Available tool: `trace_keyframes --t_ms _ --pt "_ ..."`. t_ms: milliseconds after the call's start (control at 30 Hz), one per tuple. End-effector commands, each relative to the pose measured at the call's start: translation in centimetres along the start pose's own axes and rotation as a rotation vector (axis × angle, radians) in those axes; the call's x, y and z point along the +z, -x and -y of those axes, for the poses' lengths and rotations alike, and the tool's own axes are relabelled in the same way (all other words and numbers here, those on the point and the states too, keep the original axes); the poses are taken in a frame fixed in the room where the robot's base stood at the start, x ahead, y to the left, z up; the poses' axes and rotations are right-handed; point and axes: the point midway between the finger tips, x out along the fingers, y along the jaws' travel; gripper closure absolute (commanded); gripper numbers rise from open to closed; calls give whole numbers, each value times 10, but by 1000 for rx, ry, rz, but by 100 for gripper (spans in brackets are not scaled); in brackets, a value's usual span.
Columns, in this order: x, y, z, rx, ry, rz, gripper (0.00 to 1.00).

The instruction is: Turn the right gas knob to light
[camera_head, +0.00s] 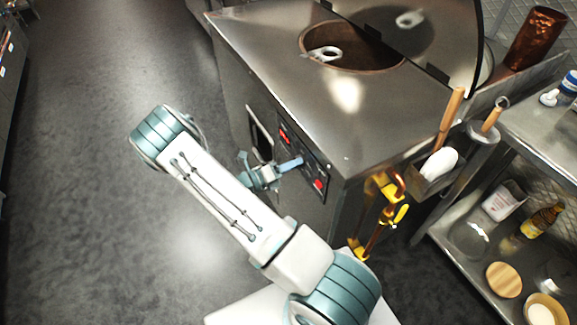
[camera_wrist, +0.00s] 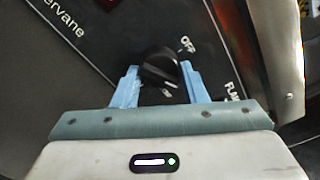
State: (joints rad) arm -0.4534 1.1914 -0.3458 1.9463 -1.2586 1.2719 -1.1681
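The right gas knob (camera_wrist: 160,68) is round and black and sits on a dark control panel (camera_wrist: 105,40). The panel is printed with "OFF" and a partly hidden "FLA..." label. My gripper (camera_wrist: 162,78) has its two blue fingers on opposite sides of the knob, with no clear gap visible. A pale mark shows on or beside the knob's lower edge, away from the "OFF" print. In the head view, my gripper (camera_head: 290,164) is at the panel on the cabinet front, and the knob is hidden behind it.
The steel tandoor counter (camera_head: 270,45) with its round opening (camera_head: 352,47) lies above the panel. Yellow-handled gas pipes (camera_head: 385,215) stand right of it. A tool holder (camera_head: 430,178) and a shelf (camera_head: 485,250) are further right. The floor at left is clear.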

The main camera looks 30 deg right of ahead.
Motion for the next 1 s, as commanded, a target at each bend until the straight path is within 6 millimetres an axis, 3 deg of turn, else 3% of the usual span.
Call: trace_keyframes --t_ms 33,67,467,1000 --pt "-2 -4 2 -8 1 -4 48" --pt "-1 -3 2 -7 1 -4 40" --pt "1 11 -1 4 -2 7 40" --pt "0 119 -1 2 -1 5 40"
